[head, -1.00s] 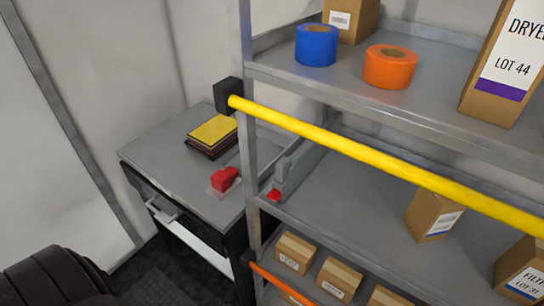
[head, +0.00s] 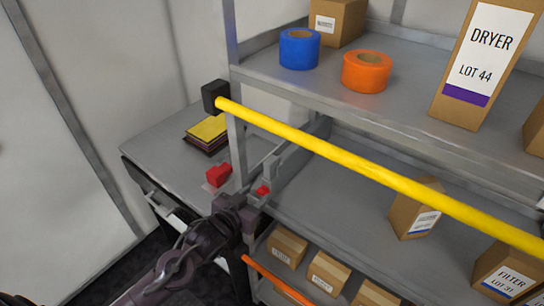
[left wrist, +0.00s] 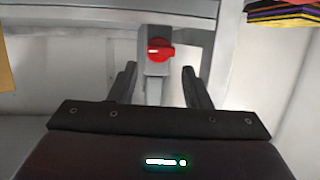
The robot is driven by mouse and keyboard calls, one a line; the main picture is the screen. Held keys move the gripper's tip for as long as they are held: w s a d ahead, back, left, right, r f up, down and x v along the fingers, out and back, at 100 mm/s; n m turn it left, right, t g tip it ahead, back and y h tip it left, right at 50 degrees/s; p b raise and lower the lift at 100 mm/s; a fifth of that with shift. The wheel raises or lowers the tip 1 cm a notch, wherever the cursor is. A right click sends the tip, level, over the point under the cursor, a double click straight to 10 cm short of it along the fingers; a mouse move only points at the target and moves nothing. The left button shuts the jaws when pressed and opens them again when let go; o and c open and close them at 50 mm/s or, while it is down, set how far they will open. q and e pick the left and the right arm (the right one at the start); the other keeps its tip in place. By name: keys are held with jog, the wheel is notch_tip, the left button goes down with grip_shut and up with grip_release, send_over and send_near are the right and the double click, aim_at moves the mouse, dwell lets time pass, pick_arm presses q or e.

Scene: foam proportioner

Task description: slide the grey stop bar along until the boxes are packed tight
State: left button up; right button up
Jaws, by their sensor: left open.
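My left gripper (head: 253,192) is open at that front end. In the left wrist view, the red knob (left wrist: 160,50) on the grey upright part of the bar (left wrist: 156,80) appears between the spread fingers (left wrist: 160,85); I cannot tell whether they touch it. A cardboard box (head: 416,210) and a FILTER LOT 31 box (head: 505,273) stand apart at the right of the shelf. My right gripper is not in view.
A yellow rail (head: 370,170) runs across the shelf front, above my left gripper. An orange bar (head: 275,280) crosses the lower shelf with several small boxes. Tape rolls and a DRYER box (head: 483,60) stand above. The middle shelf is bare between bar and boxes.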

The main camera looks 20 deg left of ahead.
aim_at(276, 157)
pick_arm(q)
jog(key=r+h, duration=0.1)
jog(key=r, duration=0.1)
jog(key=w+r+m+t+h, duration=0.1)
jog(key=w+r+t+h, duration=0.1)
jog(key=r, duration=0.1)
jog(key=shift+w+d+r+m, duration=0.1)
jog(key=shift+w+r+m, duration=0.1)
jog(key=shift+r+m, duration=0.15)
jog(key=shift+w+d+r+t, duration=0.1)
jog(key=shift+w+r+t, duration=0.1)
jog(key=shift+t, duration=0.1)
jog(key=p+x, duration=0.2)
jog(key=x, duration=0.4)
jog(key=shift+w+d, duration=0.15)
jog(key=shift+w, duration=0.1)
jog(key=shift+w+d+f, duration=0.1)
jog(key=shift+w+d, duration=0.05)
jog(key=shift+w, duration=0.25)
grip_shut()
